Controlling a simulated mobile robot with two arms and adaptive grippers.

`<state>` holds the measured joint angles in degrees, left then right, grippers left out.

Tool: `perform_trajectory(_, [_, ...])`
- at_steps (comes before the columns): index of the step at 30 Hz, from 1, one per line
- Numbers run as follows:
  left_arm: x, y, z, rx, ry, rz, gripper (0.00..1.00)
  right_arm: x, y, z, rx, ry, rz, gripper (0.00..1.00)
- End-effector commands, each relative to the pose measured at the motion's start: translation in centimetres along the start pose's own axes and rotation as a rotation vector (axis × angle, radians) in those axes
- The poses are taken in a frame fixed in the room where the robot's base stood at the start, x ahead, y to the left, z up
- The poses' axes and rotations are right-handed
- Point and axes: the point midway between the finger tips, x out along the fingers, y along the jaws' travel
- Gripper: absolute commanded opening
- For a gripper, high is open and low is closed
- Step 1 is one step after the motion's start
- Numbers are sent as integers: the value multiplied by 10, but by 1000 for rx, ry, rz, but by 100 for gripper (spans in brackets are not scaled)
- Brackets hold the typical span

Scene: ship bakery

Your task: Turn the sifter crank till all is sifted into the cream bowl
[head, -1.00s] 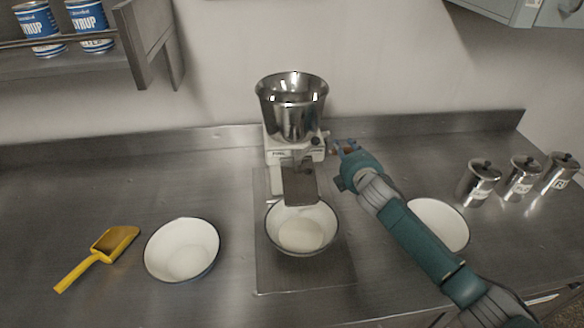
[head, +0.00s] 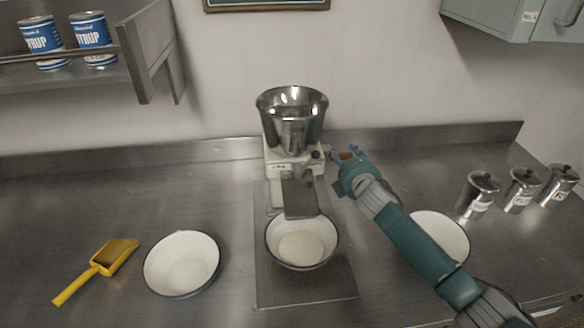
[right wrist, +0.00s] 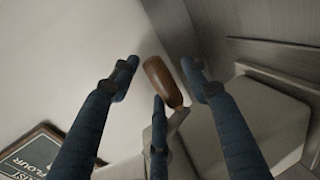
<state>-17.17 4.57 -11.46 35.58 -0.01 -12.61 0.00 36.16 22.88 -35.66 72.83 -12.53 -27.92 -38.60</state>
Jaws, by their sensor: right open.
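The sifter (head: 292,122) stands at the middle back of the counter, with a shiny steel hopper on a pale body and a chute below. The cream bowl (head: 302,264) sits under the chute with a pale mound (head: 300,248) in it. The crank's brown handle (right wrist: 160,80) shows in the right wrist view. My right gripper (head: 349,154) is beside the sifter's right side. In the right wrist view its blue fingers (right wrist: 160,85) are open around the handle, with visible gaps at the two outer fingers. The hopper's contents cannot be made out. My left gripper is not in view.
A white bowl (head: 182,263) and a yellow scoop (head: 97,268) lie to the left. Another white bowl (head: 440,232) is partly behind my right arm. Several lidded steel canisters (head: 522,190) stand at the right. A shelf with syrup cans (head: 92,38) hangs upper left.

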Motion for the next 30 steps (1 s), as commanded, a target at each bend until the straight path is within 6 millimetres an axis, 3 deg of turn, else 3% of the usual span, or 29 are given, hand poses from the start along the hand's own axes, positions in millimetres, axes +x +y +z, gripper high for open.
perform_trajectory(3, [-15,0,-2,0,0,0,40,-14,5,0,1,0,-1,47])
perform_trajectory(18, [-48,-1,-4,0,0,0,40,-63,3,0,2,0,-1,47])
perform_trajectory(30, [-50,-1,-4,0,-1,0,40,-70,1,0,1,-1,1,47])
